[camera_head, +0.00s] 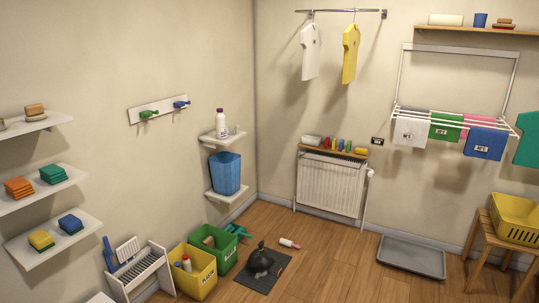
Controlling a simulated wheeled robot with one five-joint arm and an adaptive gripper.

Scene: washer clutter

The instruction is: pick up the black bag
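The black bag (260,261) is a small, dark, knotted sack. It sits upright on a dark grey mat (279,272) on the wooden floor, at the bottom middle of the head view. My gripper is not in view. Nothing in this frame covers the bag.
Beside the bag on the left stand a green crate (230,257) and a yellow crate (209,284). A bottle (289,243) lies on the floor just behind the mat. A grey tray (411,262) lies to the right. The floor between mat and tray is clear.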

